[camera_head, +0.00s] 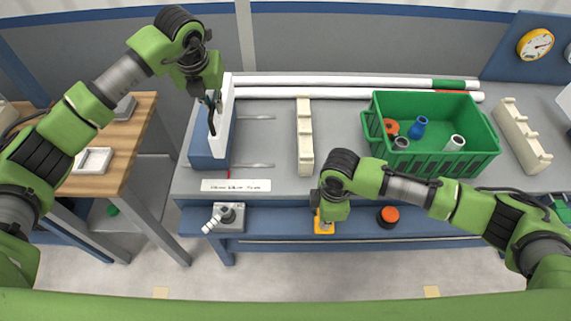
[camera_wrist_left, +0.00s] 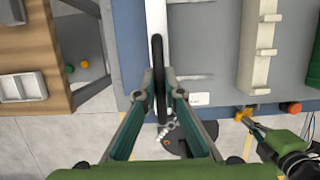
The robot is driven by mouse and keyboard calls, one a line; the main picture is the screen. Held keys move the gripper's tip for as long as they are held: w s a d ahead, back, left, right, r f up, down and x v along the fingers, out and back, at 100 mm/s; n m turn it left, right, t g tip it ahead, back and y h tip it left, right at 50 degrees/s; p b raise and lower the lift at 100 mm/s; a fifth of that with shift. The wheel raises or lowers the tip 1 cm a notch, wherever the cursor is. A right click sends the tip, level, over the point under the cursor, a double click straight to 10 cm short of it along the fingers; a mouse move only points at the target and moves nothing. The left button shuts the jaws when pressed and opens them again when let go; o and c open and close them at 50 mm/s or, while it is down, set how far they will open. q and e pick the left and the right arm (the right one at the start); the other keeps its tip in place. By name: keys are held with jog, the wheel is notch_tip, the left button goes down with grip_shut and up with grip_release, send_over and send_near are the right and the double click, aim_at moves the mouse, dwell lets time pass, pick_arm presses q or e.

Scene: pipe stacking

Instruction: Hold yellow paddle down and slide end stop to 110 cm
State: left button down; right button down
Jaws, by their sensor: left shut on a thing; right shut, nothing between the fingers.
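The end stop is a white upright plate (camera_head: 228,95) on a blue block (camera_head: 205,150), with a black handle (camera_head: 211,122), at the left end of the grey bench. My left gripper (camera_head: 212,98) is shut on the black handle; the handle also shows between its fingers in the left wrist view (camera_wrist_left: 158,70). The yellow paddle (camera_head: 324,228) is at the bench's front edge, partly hidden by my right gripper (camera_head: 322,210). My right gripper is shut and empty, over the paddle; whether it touches or presses it I cannot tell. The paddle also shows in the left wrist view (camera_wrist_left: 243,114).
A white label strip (camera_head: 236,186) with unreadable marks lies before the end stop. A cream rack (camera_head: 304,140) and a green crate (camera_head: 440,163) with short pipes stand to the right. Long white pipes (camera_head: 340,81) lie behind. A red-orange button (camera_head: 389,214) is right of the paddle.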

jog(key=shift+d+f, duration=0.1)
jog(key=shift+d, duration=0.05)
pick_arm(q)
jog(key=shift+a, duration=1.25)
pick_arm(e)
jog(key=shift+r, duration=2.1)
pick_arm(q)
jog(key=c, duration=1.8)
grip_release()
jog(key=shift+w+d+f, duration=0.1)
jog(key=shift+c, duration=0.2)
pick_arm(e)
jog(key=shift+w, duration=0.1)
pick_arm(q)
jog(key=shift+r, duration=0.2)
jog(key=v, duration=0.6)
jog(key=shift+r, duration=0.4)
pick_arm(e)
notch_tip(320, 180, up, 10)
